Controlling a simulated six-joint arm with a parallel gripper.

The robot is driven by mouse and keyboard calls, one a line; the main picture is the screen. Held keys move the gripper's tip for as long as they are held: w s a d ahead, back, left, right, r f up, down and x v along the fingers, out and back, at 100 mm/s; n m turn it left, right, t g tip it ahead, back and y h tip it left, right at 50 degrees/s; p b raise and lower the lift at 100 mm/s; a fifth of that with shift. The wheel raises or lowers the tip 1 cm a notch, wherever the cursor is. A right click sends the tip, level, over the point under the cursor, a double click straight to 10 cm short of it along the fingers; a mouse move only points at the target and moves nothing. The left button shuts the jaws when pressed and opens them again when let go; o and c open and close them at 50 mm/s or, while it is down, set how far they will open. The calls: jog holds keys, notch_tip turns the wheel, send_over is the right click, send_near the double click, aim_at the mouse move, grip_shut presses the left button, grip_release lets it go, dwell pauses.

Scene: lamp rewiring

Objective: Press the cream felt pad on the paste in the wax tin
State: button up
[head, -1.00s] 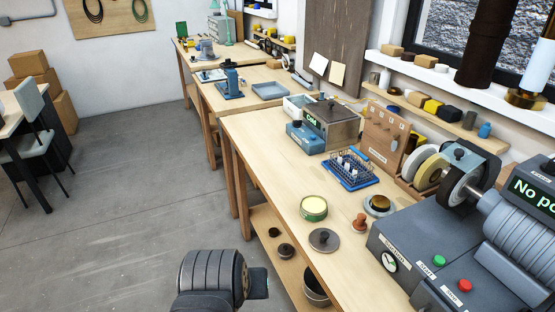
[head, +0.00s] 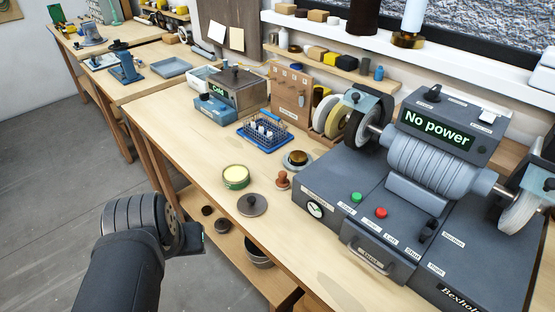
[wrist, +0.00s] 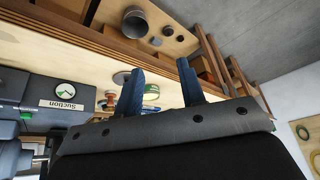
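The wax tin (head: 236,178) stands open on the bench, a round green tin with pale cream paste inside. A dark round lid with a knob (head: 252,204) lies in front of it. A small brown knob-handled piece (head: 283,180) stands to its right; it may be the felt pad's holder, but I see no cream felt on it. My gripper (head: 203,241) is off the bench's front edge, apart from the tin. In the wrist view my gripper (wrist: 160,78) has two blue fingers spread apart with nothing held; the tin (wrist: 151,92) shows beyond them.
A large grey polishing machine (head: 375,212) reading "No power" fills the bench's right side. A dish with a dark round piece (head: 298,160), a blue wire basket (head: 264,132) and a pegged board (head: 290,95) stand behind the tin. The bench left of the tin is clear.

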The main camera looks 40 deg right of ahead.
jog(key=w+d+r+m+g, duration=0.1)
jog(key=w+d+r+m, duration=0.2)
jog(key=w+d, duration=0.3)
jog(key=m+g, duration=0.3)
jog(key=m, duration=0.5)
send_near(282, 174)
jog(key=x, duration=0.2)
jog(key=shift+x, duration=3.8)
